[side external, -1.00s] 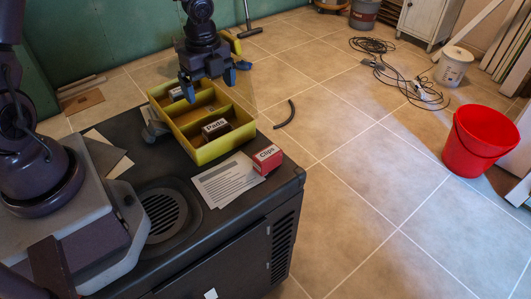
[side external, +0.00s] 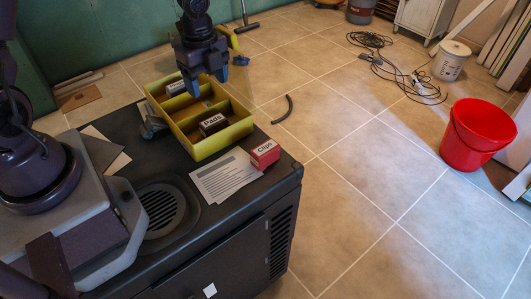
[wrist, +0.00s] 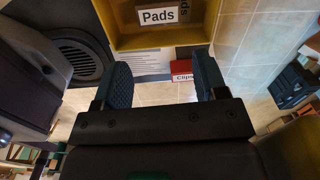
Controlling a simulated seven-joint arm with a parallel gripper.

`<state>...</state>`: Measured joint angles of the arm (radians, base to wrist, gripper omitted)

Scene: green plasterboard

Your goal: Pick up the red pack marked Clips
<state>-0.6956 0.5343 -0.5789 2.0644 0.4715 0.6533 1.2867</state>
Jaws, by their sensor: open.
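The red-and-white pack marked Clips (side external: 265,154) sits on the dark cabinet top near its right edge, beside a printed sheet. It also shows in the wrist view (wrist: 182,73), partly hidden behind a fingertip. My gripper (side external: 207,80) is open and empty, above the yellow tray and higher than the pack, to its upper left. In the wrist view its two blue fingers (wrist: 160,85) are spread apart, with the pack near the right finger.
The yellow divided tray (side external: 193,153) holds a dark pack marked Pads (side external: 213,124) and a white-labelled pack (side external: 176,88). A printed sheet (side external: 222,178) lies left of the Clips pack. The cabinet's right edge (side external: 292,171) is close to the pack, with tiled floor beyond.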

